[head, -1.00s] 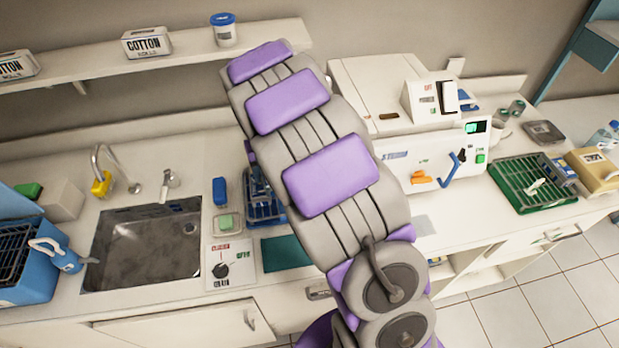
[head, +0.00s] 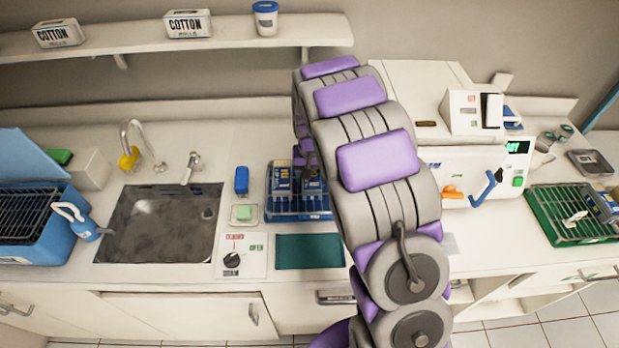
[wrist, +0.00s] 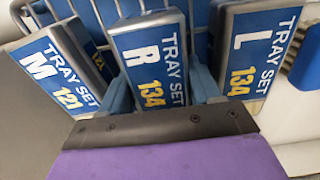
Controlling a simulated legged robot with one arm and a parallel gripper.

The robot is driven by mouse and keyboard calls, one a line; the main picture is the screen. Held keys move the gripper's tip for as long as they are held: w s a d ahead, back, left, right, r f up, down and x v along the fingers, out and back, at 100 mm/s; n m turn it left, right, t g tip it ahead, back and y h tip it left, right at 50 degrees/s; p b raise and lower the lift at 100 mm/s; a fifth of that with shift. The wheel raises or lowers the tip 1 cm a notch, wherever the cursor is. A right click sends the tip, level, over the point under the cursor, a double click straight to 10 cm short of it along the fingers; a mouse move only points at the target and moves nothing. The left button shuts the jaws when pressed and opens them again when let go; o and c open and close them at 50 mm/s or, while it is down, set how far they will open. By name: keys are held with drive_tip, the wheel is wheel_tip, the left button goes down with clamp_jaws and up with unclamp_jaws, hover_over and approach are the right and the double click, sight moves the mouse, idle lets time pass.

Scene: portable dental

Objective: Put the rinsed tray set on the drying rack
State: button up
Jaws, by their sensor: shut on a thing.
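My gripper (wrist: 161,88) is shut on the tray set marked R 134 (wrist: 153,55), with a finger along each side of it in the wrist view. The tray set marked M 121 (wrist: 62,72) is to its left, tilted in the picture. The tray set marked L 134 (wrist: 250,55) is to its right. I cannot tell whether the held set touches the rack.
The sink (head: 158,225) is left of the blue rack. A teal mat (head: 309,251) lies in front of the rack; a blue bottle (head: 241,180) and a green sponge (head: 243,212) are beside it. A white machine (head: 480,165) and a green rack (head: 565,222) are to the right.

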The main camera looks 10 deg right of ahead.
sight(315, 173)
drive_tip(key=shift+d, duration=0.85)
drive_tip(key=o, duration=0.8)
drive_tip(key=shift+o, duration=0.7)
drive_tip(key=shift+a, duration=1.05)
drive_tip(key=shift+d+r, duration=0.1)
drive_tip(key=shift+d, duration=0.75)
drive_tip(key=r, duration=0.3)
drive_tip(key=a+r+p, duration=0.1)
drive_tip(key=r, duration=0.2)
drive_tip(key=shift+w+a, duration=0.1)
drive_tip(key=shift+a, duration=0.05)
wheel_tip(315, 173, up, 6)
drive_tip(key=d+p, duration=0.1)
drive_tip(key=p, duration=0.1)
drive_tip(key=s+r, duration=0.4)
drive_tip(key=s, duration=0.5)
drive_tip(key=s+r, duration=0.3)
drive_tip(key=s, duration=1.3)
drive_tip(key=s+n+g, duration=0.1)
drive_tip(key=s, duration=0.6)
drive_tip(key=s+n, duration=0.1)
drive_tip(key=s, duration=0.5)
drive_tip(key=shift+s+a+g+b, duration=0.3)
drive_tip(key=shift+s+a+g, duration=0.05)
drive_tip(key=shift+s+g, duration=0.05)
